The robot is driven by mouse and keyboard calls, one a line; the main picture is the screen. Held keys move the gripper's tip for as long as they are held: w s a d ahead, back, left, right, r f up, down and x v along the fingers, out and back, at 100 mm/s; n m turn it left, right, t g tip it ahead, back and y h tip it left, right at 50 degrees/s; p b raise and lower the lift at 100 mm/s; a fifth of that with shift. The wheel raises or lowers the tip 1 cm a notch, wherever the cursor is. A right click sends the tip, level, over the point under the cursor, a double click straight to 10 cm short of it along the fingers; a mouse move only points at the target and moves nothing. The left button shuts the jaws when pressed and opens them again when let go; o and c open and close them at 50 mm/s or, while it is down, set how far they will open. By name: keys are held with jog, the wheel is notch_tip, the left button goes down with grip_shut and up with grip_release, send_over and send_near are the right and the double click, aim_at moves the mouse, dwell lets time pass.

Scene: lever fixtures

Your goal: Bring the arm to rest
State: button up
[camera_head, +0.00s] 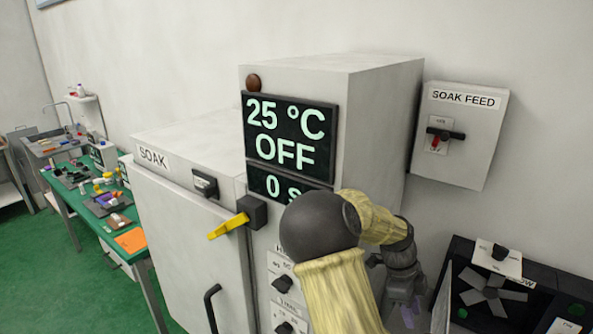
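My arm (338,290) rises from the bottom of the head view, with pale yellow covers and a big dark round joint. It bends at that joint and runs to the right, then down to a grey wrist. My gripper (404,298) seems to hang below the wrist, in front of the right side of the soak cabinet. It is small and partly hidden, so I cannot tell whether its fingers are open or shut. I see nothing clearly held.
The soak cabinet (375,120) stands close behind my arm; its display reads 25 °C, OFF. A yellow lever (228,226) sticks out at its door. A SOAK FEED box (462,150) is on the wall. A black fan unit (520,300) is at lower right, a green bench (75,200) at left.

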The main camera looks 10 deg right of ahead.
jog(key=s+a+r+n+t+y, duration=0.1)
jog(key=s+a+n+t, duration=0.2)
jog(key=a+n, duration=0.5)
jog(key=s+a+r+n+t+y, duration=0.1)
jog(key=s+a+n, duration=0.5)
jog(key=n, duration=1.2)
jog(key=a+t+y, duration=0.1)
jog(key=a, duration=0.2)
jog(key=shift+s+t, duration=0.3)
jog(key=shift+t, duration=0.1)
jog(key=shift+r, duration=0.1)
